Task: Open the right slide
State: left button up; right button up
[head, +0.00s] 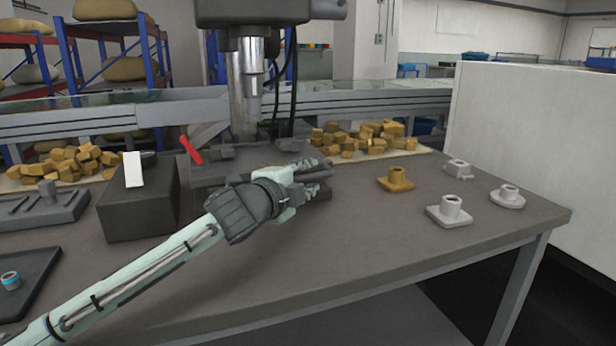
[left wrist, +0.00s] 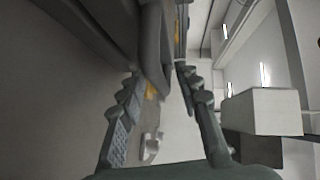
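A dark grey fixture (head: 207,172) with stepped plates sits under the drill head, near the middle of the table. I cannot tell which of its parts is the right slide. My left gripper (head: 326,178) reaches across the front of the fixture to its right end, fingers pointing right. The arm hides part of the fixture. In the left wrist view the fingers (left wrist: 158,80) are spread, with a rounded dark grey part (left wrist: 153,45) showing between and beyond them. I cannot tell whether they touch it. My right gripper is not in view.
A red handle (head: 190,150) sticks up left of the fixture. A black box (head: 138,206) with a white block (head: 133,169) stands farther left. A tan flanged part (head: 396,179) and several grey ones, such as this one (head: 450,211), lie right.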

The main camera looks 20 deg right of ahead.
pick_arm(q)
jog(key=shift+w+d, duration=0.15)
jog(key=shift+w, duration=0.05)
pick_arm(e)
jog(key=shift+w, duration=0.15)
pick_arm(q)
jog(key=shift+c, duration=0.3)
grip_shut()
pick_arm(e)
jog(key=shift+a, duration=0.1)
pick_arm(q)
jog(key=shift+s, duration=0.1)
